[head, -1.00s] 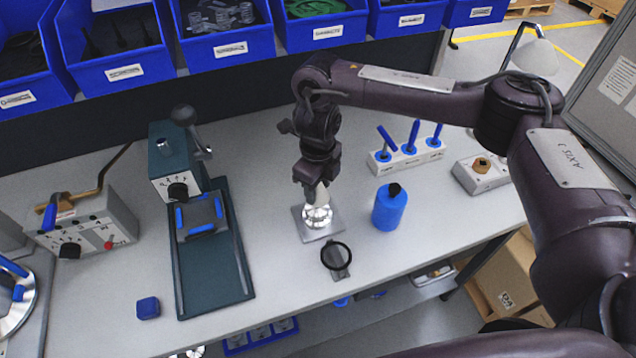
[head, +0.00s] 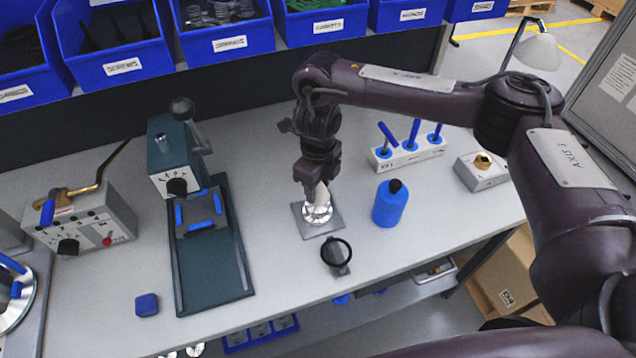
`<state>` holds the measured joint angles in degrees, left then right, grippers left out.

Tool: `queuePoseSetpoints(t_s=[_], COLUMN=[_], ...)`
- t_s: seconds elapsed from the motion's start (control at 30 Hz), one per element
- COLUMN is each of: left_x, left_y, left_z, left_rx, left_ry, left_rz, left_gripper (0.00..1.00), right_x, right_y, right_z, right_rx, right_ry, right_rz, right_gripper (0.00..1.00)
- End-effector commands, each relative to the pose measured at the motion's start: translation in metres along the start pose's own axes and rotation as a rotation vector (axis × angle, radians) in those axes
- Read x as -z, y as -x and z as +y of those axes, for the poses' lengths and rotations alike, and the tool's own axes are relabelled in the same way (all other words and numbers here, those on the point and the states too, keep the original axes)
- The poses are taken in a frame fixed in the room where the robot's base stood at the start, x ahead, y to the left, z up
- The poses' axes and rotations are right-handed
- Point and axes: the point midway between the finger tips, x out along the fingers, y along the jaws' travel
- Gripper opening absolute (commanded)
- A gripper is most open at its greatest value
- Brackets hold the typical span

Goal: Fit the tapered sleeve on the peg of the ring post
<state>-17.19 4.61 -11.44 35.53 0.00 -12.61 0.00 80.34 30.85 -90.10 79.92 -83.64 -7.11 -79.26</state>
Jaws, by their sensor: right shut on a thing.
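My right gripper (head: 319,202) points straight down over a grey square plate (head: 333,227) near the middle of the bench. It is shut on a small pale, shiny piece (head: 318,214), which looks like the tapered sleeve, low over the plate. The fingers and the sleeve cover most of what stands on the plate, so I cannot make out the ring post's peg or tell whether the sleeve is around it. My left gripper is not in view.
A black ring on a small stand (head: 337,269) is just in front of the plate. A blue bottle (head: 389,206) stands to the right, with a white holder (head: 408,157) behind it. A teal press (head: 241,265) is to the left. Bare bench lies between.

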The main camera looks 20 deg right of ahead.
Motion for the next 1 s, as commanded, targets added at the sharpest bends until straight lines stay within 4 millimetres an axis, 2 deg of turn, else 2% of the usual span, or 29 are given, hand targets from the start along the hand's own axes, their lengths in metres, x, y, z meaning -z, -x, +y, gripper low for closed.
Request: queuePoseSetpoints(t_s=[1.0], left_x=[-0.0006], left_y=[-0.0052], left_z=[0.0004], left_rx=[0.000], left_ry=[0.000], left_rz=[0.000], left_gripper=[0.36], right_x=[-0.0004], right_y=[-0.0072], right_z=[-0.0003], right_rx=[0.000], right_ry=[0.000], right_rz=[0.000], right_gripper=[0.19])
